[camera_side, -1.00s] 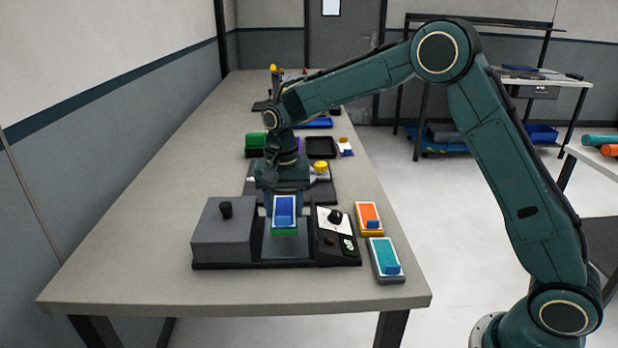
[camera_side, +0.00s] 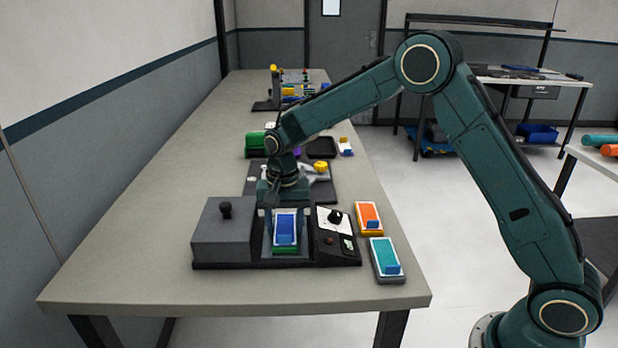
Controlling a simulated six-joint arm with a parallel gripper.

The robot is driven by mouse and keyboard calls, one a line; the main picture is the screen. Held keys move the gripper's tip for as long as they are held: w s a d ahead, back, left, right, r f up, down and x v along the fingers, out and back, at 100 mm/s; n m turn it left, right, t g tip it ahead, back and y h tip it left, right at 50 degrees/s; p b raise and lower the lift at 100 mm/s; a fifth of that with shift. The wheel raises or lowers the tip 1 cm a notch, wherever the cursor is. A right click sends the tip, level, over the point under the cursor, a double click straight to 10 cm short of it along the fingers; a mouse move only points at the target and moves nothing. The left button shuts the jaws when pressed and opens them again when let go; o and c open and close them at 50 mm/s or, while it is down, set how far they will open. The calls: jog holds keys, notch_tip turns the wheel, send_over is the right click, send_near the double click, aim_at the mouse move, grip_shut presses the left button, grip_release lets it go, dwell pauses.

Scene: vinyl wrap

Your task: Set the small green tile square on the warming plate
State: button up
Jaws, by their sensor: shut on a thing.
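The small green tile (camera_side: 285,249) shows a green front edge, with a white-bordered blue piece (camera_side: 286,229) on top. It is at the warming plate (camera_side: 264,246), in the middle bay of a dark unit, at or just above the surface; I cannot tell if it touches. It looks roughly in line with the bay. My gripper (camera_side: 284,213) is over the tile from behind and shut on it; the fingertips are largely hidden.
The unit has a raised grey box (camera_side: 222,231) with a black knob at left and a control panel (camera_side: 336,236) at right. Orange (camera_side: 369,216) and teal (camera_side: 385,255) tiles lie right of it. A black tray (camera_side: 321,147) stands behind. The table's left side is clear.

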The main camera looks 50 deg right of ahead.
jog(key=shift+f, duration=0.1)
jog(key=o, duration=1)
jog(key=shift+r, duration=6.15)
